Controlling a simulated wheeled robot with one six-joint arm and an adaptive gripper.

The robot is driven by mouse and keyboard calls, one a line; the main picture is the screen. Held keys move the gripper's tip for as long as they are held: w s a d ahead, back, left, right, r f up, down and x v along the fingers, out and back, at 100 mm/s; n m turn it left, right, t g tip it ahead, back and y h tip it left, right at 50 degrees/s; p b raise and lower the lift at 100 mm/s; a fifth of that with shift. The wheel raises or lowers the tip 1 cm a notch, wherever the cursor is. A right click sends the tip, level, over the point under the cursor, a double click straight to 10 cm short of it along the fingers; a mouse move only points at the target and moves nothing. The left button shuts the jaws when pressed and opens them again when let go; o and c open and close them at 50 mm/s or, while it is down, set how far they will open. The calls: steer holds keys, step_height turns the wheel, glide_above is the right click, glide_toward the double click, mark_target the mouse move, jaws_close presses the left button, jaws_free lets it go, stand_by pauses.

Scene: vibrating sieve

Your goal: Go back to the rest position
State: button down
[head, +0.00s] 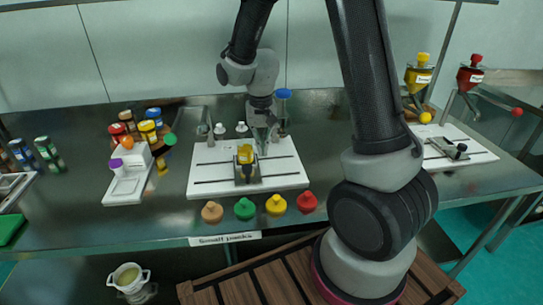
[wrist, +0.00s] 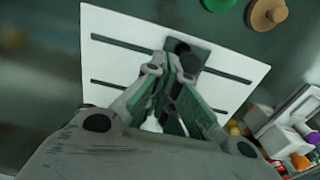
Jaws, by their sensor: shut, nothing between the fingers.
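My gripper (head: 263,145) points down over the white slotted board (head: 205,182) in the middle of the table, just right of a yellow piece (head: 245,154) on a dark metal holder (head: 247,175). In the wrist view my gripper (wrist: 174,68) has its fingers close together, with nothing seen between them. Behind the fingers are the white board (wrist: 110,60) and its dark holder (wrist: 203,52), partly hidden. I cannot tell from these views how high the fingertips are above the board.
Brown, green (head: 244,208), yellow and red knobbed pieces line the table's front. Spice jars (head: 148,131) and a white stand (head: 122,188) are left.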

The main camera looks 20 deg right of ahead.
steer(key=s+d+r+n+t, duration=0.1)
steer(key=s+d+r, duration=0.3)
steer(key=s+r, duration=0.6)
steer(key=s+d+r+n+t, duration=0.2)
steer(key=s+d+r, duration=0.3)
steer(key=s+r, duration=0.6)
steer(key=shift+s+t, duration=0.45)
steer(key=shift+t, duration=0.25)
stand_by(0.9)
